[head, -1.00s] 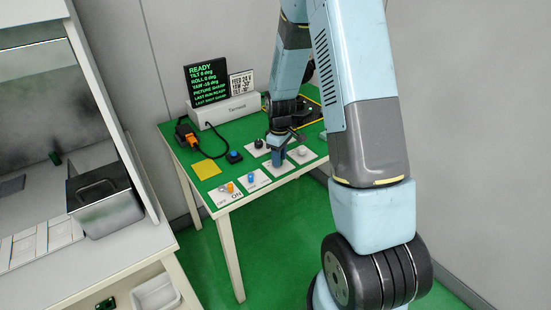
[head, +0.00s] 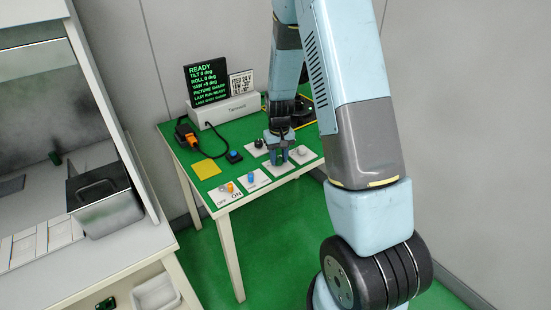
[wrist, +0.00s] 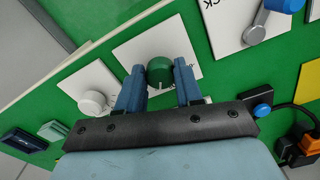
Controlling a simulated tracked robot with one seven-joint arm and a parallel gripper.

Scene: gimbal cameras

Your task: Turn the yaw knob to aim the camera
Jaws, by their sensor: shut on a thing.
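A green round knob (wrist: 160,70) with a pale pointer mark stands on a white plate (wrist: 122,50) in the wrist view. My gripper (wrist: 159,76) has its two blue fingers on either side of the knob, shut on it. In the head view my gripper (head: 278,160) is down at the panel on the green table and hides the knob. The screen (head: 207,82) shows READY with tilt and roll at 0 degrees and a small yaw figure whose sign is hard to read.
A white knob (head: 306,155) is close to the right of my gripper. A black knob (head: 258,143), a blue-topped lever (head: 250,178), an orange ON/OFF switch (head: 230,187), a blue button (head: 234,156) and a yellow pad (head: 208,170) share the green table (head: 183,161).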

